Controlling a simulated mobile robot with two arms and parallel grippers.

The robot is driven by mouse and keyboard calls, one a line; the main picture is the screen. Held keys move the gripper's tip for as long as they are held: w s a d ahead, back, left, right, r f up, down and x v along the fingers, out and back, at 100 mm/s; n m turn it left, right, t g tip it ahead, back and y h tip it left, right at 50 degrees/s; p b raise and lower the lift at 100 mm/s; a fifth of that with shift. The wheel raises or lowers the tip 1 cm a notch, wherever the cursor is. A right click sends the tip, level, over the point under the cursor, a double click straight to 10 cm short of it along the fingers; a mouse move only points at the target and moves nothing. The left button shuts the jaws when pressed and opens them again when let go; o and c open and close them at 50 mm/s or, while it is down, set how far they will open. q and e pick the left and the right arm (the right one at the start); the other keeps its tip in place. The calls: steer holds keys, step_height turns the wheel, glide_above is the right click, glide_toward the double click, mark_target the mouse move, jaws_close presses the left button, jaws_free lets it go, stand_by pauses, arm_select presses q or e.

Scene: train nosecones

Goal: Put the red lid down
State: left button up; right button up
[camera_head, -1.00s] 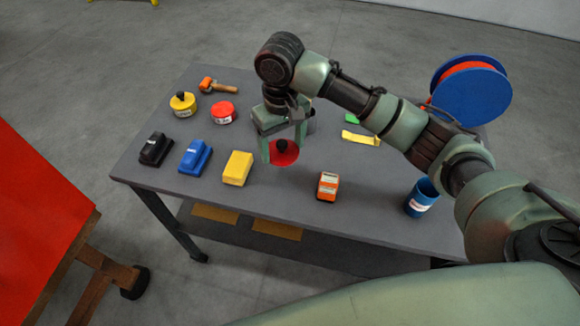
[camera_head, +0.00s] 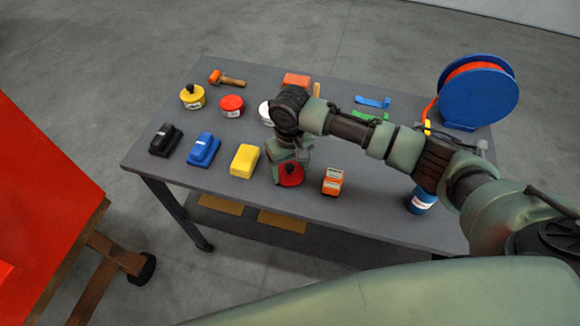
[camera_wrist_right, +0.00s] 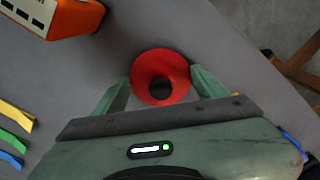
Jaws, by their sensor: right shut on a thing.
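The red lid (camera_head: 291,177) is a round disc with a dark knob in the head view. It is low over the front of the grey table (camera_head: 350,225), between the yellow block and the orange box. My right gripper (camera_head: 290,174) is shut on it. In the right wrist view the red lid (camera_wrist_right: 150,62) sits between the two green fingers of my right gripper (camera_wrist_right: 160,82), one on each side. I cannot tell whether the lid touches the tabletop. My left gripper is not in view.
The yellow block (camera_head: 245,160) is left of the lid and the orange box (camera_head: 332,181) is close on its right. A blue cup (camera_head: 421,198) stands near the right end. Tins with yellow (camera_head: 193,97) and red (camera_head: 232,106) tops stand behind. A blue reel (camera_head: 480,92) is at back right.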

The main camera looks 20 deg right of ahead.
mark_target(290, 167)
steer(key=o, duration=1.4)
steer(key=shift+f, duration=0.15)
steer(key=shift+c, duration=0.2)
step_height(290, 167, up, 12)
steer(key=b, duration=0.2)
steer(key=shift+r, duration=0.2)
